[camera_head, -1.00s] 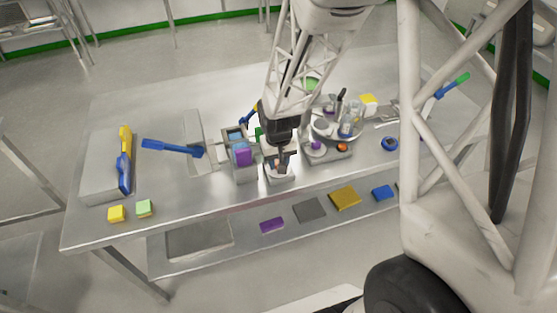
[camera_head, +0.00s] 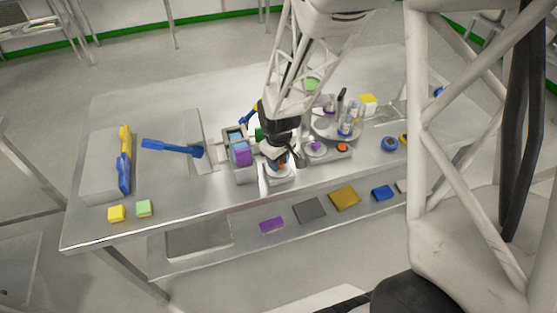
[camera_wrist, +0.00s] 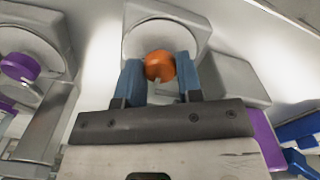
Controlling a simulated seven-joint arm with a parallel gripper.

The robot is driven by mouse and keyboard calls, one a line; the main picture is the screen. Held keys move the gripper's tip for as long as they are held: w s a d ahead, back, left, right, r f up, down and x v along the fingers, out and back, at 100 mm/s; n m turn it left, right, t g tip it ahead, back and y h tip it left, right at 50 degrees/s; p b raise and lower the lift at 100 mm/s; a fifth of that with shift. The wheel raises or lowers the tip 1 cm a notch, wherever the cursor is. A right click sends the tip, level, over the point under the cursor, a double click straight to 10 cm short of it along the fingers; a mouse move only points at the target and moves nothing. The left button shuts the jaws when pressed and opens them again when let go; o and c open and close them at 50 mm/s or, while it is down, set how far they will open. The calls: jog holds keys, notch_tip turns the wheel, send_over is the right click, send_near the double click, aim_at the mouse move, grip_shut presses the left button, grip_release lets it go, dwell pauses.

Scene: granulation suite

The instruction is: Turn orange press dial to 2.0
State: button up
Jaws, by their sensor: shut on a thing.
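The orange dial (camera_wrist: 159,66) is a round knob with a small pale pointer mark on its lower edge. It sits on a white round face (camera_wrist: 147,38) of a grey press block, seen in the wrist view. My gripper (camera_wrist: 160,72) has its two blue fingers on either side of the dial, shut on it. In the head view my gripper (camera_head: 281,163) reaches down over the press base (camera_head: 280,178), and only a bit of orange shows between the fingers. Scale numbers are not legible.
A purple-knobbed device (camera_head: 315,147) with an orange button stands just right of the press. A grey holder with a purple block (camera_head: 242,156) stands close on the left.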

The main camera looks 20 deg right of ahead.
jog(key=o, duration=0.9)
jog(key=shift+r, duration=0.1)
notch_tip(320, 180, up, 7)
jog(key=shift+r, duration=0.3)
jog(key=shift+r, duration=0.1)
dwell(0.4)
